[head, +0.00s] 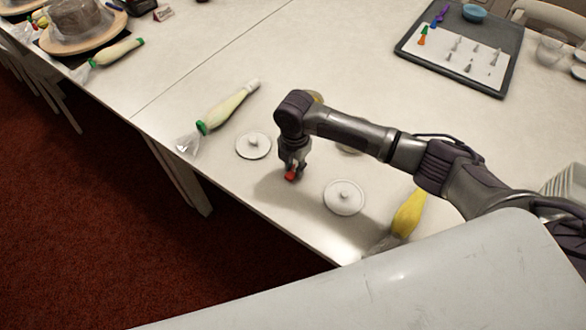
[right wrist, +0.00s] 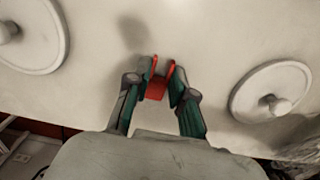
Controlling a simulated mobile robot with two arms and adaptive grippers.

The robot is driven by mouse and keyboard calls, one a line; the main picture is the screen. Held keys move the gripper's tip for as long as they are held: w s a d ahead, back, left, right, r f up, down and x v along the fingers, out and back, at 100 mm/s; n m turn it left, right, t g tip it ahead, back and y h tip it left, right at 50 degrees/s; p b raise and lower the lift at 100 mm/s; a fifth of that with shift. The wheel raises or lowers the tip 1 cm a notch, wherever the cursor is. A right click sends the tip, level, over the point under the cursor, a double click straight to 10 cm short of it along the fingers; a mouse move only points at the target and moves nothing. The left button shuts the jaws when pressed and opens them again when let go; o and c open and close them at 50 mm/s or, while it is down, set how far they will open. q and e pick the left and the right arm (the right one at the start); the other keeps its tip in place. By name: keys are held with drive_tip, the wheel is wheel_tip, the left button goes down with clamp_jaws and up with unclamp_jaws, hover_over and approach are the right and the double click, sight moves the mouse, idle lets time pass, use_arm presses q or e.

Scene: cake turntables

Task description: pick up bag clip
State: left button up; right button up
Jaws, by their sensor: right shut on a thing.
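The red bag clip (head: 291,176) is between the fingertips of my right gripper (head: 293,168), over the near part of the white table. In the right wrist view the clip (right wrist: 157,88) shows red between the two fingers of the gripper (right wrist: 161,82), which are shut on it. The clip seems to be held above the table, with a dark shadow beyond it; the exact height is hard to tell. My left gripper is not in view.
A piping bag with a green clip (head: 226,108) lies at left, a yellow bag (head: 409,214) at right. A dark tray (head: 408,46) with nozzles is at the back. The table's near edge is close.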

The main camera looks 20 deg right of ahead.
drive_tip(key=shift+r, duration=0.55)
wheel_tip(320, 180, up, 3)
drive_tip(key=shift+w, duration=0.1)
drive_tip(key=s+d+r+p, duration=0.4)
drive_tip(key=s+r+p, duration=0.1)
drive_tip(key=s+r, duration=0.6)
drive_tip(key=shift+r+p, duration=0.35)
drive_tip(key=shift+r, duration=0.1)
drive_tip(key=shift+d, duration=0.1)
